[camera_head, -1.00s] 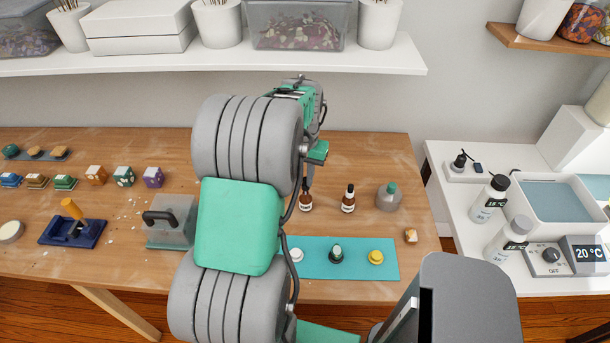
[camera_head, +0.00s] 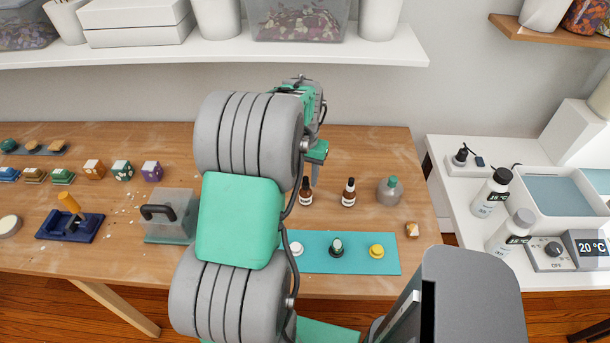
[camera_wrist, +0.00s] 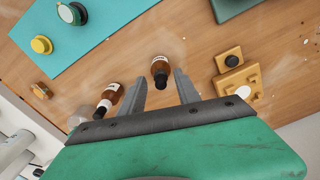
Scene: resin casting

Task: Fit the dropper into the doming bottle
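Two small brown bottles stand on the wooden bench behind the teal mat. One brown bottle (camera_head: 305,194) is beside my fingers in the head view. In the wrist view this bottle (camera_wrist: 160,68) lies ahead of the gap between my fingers, its dark top towards me. The other brown bottle (camera_head: 348,196) stands to its right, with a dark, tall top and a pale collar; it also shows in the wrist view (camera_wrist: 108,98), left of my fingers. My gripper (camera_wrist: 160,88) is open and empty. I cannot tell which bottle is the doming bottle.
The teal mat (camera_head: 318,263) holds white, dark green and yellow round pieces. A grey flask (camera_head: 390,191) stands right of the bottles. A yellow-brown block (camera_wrist: 237,75) lies close right of my fingers in the wrist view. A white shelf (camera_head: 300,55) is behind.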

